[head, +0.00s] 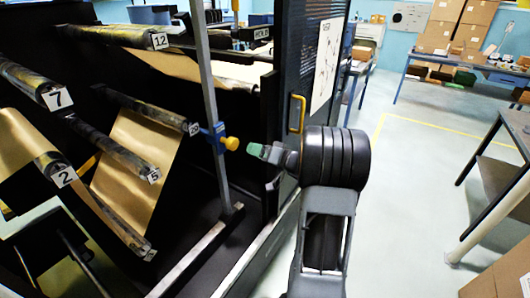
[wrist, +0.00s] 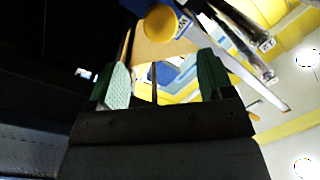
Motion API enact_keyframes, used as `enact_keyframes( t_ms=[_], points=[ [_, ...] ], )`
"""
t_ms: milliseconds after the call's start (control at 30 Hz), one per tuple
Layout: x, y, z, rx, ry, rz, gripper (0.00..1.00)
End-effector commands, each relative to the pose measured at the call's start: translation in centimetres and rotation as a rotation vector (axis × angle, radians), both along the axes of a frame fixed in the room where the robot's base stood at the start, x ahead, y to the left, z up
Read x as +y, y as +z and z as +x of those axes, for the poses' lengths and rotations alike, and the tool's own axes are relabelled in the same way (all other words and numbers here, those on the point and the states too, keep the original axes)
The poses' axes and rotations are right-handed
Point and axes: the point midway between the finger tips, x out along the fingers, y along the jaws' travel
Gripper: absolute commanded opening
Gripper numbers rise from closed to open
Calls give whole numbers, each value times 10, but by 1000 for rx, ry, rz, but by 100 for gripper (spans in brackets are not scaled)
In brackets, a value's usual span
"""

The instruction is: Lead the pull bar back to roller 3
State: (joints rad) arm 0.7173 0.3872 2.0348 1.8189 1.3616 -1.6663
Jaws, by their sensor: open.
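A yellow knob (head: 231,143) on a blue clamp (head: 214,136) sits at the upright grey post (head: 205,85) inside the dark machine. I cannot tell whether this is part of the pull bar. Brown kraft paper (head: 138,168) runs between numbered rollers. I can read roller 7 (head: 30,82), roller 2 (head: 50,168), roller 5 (head: 130,160) and roller 12 (head: 115,36); no tag clearly reads 3. My gripper (head: 262,152), with green fingertips, is just right of the knob. In the wrist view, the fingers (wrist: 165,78) are apart and empty, with the knob (wrist: 168,22) beyond them.
A dark machine panel (head: 290,75) with a yellow handle (head: 297,114) stands close beside my arm. The base rail (head: 195,252) crosses below. A work table (head: 510,130) and cardboard boxes (head: 470,22) are at the right. The pale floor (head: 410,170) between is clear.

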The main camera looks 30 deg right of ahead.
Motion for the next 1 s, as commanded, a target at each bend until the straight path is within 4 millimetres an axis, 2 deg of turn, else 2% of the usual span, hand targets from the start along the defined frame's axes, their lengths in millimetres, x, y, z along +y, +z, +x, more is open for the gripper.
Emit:
enact_keyframes(
  t_ms=[200,500,733,1000],
  points=[
    [19,4,31,3,4,0,74],
    [40,2,65,3,4,1,74],
    [49,2,82,2,2,0,74],
    [53,0,88,2,2,0,74]
  ],
)
